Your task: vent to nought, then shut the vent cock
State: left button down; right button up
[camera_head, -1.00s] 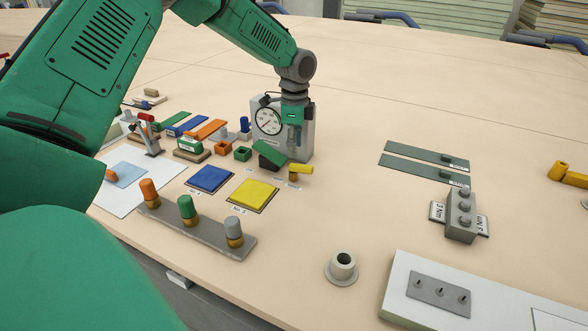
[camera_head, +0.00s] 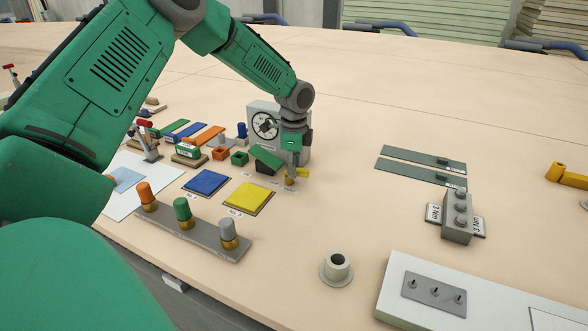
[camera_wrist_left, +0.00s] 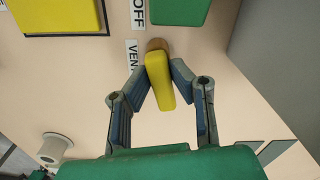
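The vent cock is a yellow lever (camera_head: 303,173) on a small brass base, standing in front of the grey gauge box. It also shows in the left wrist view (camera_wrist_left: 160,82), beside the label reading VEN, partly hidden. My left gripper (camera_head: 291,178) is down at the lever. My right gripper is not in view.
A green flap (camera_head: 267,158) on a dark base stands just left of the lever. Yellow (camera_head: 250,196) and blue (camera_head: 206,183) pads lie in front. A rail with three capped posts (camera_head: 182,224) is nearer.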

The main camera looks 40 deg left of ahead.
pick_arm(q)
jog(key=shift+w+r, duration=0.1)
jog(key=shift+r+n+p, duration=0.15)
jog(key=shift+n+p, duration=0.55)
jog(key=shift+p, duration=0.35)
jog(key=n+p, duration=0.1)
jog(key=p, duration=0.1)
jog(key=n+p, duration=0.1)
jog(key=n, duration=0.1)
jog(key=shift+w+a+p, duration=0.1)
jog(key=shift+a+p, duration=0.15)
jog(key=shift+p, duration=0.1)
jog(key=n+p, duration=0.2)
jog(key=n, duration=0.1)
jog(key=shift+a, duration=0.15)
jog(key=n, duration=0.1)
jog(key=n+p, duration=0.1)
jog(key=n, duration=0.1)
jog(key=n+p, duration=0.1)
jog(key=n, duration=0.1)
jog(key=shift+a+f, duration=0.25)
jog(key=shift+a+f+n+p, duration=0.1)
jog(key=shift+n+p, duration=0.4)
jog(key=shift+n, duration=0.8)
jog(key=shift+s+f, duration=0.1)
jog(key=shift+s, duration=0.1)
jog(key=c, duration=1.4)
grip_release()
jog(key=shift+c, duration=0.2)
jog(key=shift+w, duration=0.1)
